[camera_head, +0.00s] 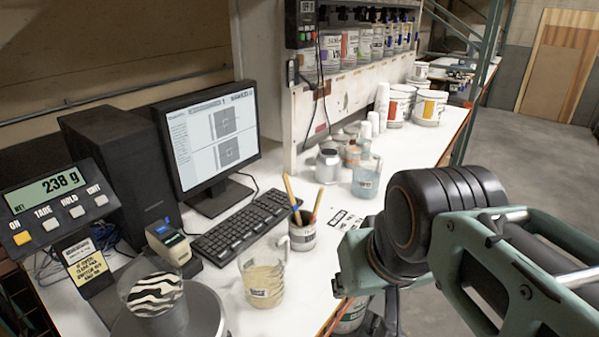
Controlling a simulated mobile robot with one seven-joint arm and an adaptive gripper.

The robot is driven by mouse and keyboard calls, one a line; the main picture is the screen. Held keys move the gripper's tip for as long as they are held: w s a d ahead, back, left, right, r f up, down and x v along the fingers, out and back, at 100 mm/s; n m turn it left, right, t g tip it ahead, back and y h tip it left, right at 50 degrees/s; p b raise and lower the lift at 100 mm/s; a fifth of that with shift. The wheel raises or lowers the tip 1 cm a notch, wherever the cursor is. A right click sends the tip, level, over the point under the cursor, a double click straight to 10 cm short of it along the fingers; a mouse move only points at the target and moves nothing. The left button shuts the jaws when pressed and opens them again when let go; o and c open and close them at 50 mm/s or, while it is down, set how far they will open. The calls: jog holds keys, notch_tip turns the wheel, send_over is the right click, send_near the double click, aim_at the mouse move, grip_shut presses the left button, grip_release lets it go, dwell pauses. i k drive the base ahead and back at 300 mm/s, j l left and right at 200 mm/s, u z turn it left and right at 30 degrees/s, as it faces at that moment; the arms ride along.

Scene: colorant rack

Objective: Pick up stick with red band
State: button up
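A small cup (303,238) with a dark-marked label stands on the white bench, in front of the keyboard's right end. The left stick (290,196) is yellow-orange and leans left. The right stick (317,204) is orange-red toward its top and leans right. The sticks are too small here to make out a red band for certain. My arm fills the right side, its dark wrist joint right of the cup and apart from it. The gripper's fingers do not show.
A beaker of tan liquid (262,282) stands in front of the cup. A zebra-striped container (154,294) sits on a round scale (204,312) at lower left. A keyboard (240,223) and monitor (212,138) stand behind. Another beaker (366,178) and jars stand farther back.

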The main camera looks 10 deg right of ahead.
aim_at(319, 196)
jog(key=j+u, duration=0.15)
jog(key=u, duration=0.2)
jog(key=k+j+u, duration=0.1)
jog(key=u, duration=0.25)
jog(key=j+u, duration=0.2)
jog(key=u, duration=0.15)
jog(key=l+z, duration=0.2)
jog(key=z, duration=0.15)
jog(key=i+l+z, duration=0.1)
jog(key=z, duration=0.25)
jog(key=i+l+z, duration=0.15)
jog(key=l+z, duration=0.15)
jog(key=i+l+u, duration=0.15)
jog(key=l+u, duration=0.35)
jog(key=i+l+u, duration=0.1)
jog(key=l+u, duration=0.85)
jog(key=j, duration=0.1)
